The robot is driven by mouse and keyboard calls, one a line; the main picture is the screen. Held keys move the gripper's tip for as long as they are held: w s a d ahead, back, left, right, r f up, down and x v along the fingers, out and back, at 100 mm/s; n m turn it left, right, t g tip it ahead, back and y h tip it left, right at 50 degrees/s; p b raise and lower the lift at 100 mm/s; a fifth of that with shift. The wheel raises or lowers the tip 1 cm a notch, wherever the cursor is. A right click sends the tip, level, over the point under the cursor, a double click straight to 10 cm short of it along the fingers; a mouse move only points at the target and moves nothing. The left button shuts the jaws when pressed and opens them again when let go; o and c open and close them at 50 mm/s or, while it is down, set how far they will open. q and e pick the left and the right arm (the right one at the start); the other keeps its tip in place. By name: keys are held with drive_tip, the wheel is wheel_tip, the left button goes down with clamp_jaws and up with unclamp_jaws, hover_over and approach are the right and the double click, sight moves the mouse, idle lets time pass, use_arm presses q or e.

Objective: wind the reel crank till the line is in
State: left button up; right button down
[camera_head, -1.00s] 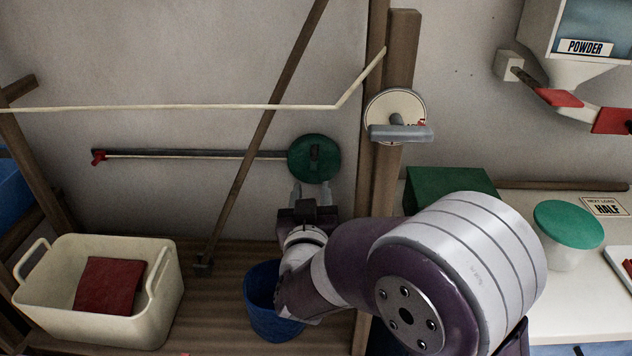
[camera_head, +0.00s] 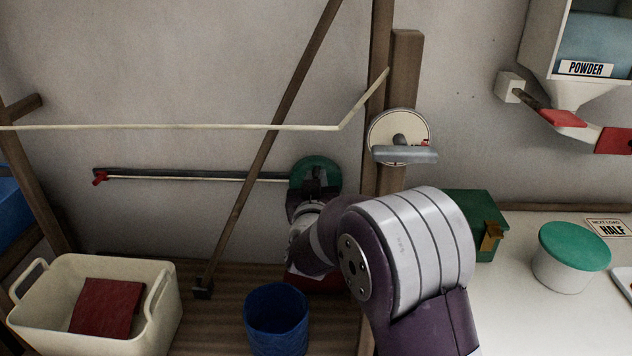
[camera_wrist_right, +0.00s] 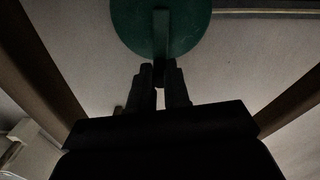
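A green reel disc (camera_head: 305,166) is on the back wall, with a dark upright crank piece on its face. It also shows at the top of the right wrist view (camera_wrist_right: 130,25). A pale line (camera_head: 215,179) runs left from it along a dark rail to a red end piece (camera_head: 99,178). My right gripper (camera_head: 314,192) reaches the disc's lower part. In the wrist view its two dark fingers (camera_wrist_right: 160,82) stand on either side of the crank's lower end, with a narrow gap between them. Whether they press on it is too dark to tell. My left gripper is not in view.
A slanted wooden pole (camera_head: 262,150) stands left of the reel. A white disc with a grey bar (camera_head: 405,154) is on the post at right. Below are a blue bucket (camera_head: 276,318) and a cream tub (camera_head: 150,325). A green box (camera_head: 478,215) and lidded tub (camera_head: 573,250) stand on the right counter.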

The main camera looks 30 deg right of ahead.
drive_tip(key=m+b, duration=0.1)
drive_tip(key=b, duration=0.1)
drive_tip(key=d+f+m+b, duration=0.1)
drive_tip(key=m, duration=0.1)
drive_tip(key=s+m+b, duration=0.1)
drive_tip(key=m+b, duration=0.1)
drive_tip(key=shift+d+f+b, duration=0.15)
drive_tip(key=shift+d+b, duration=0.15)
drive_tip(key=shift+d, duration=0.1)
drive_tip(key=shift+s+d+r+m, duration=0.15)
drive_tip(key=shift+r+m, duration=0.1)
drive_tip(key=shift+m, duration=0.15)
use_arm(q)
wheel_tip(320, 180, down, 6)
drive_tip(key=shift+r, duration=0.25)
use_arm(e)
drive_tip(key=c, duration=1.1)
unclamp_jaws()
use_arm(q)
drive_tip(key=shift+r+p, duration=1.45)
drive_tip(key=shift+p, duration=0.05)
use_arm(e)
drive_tip(key=v, duration=1.2)
drive_tip(key=shift+s, duration=0.35)
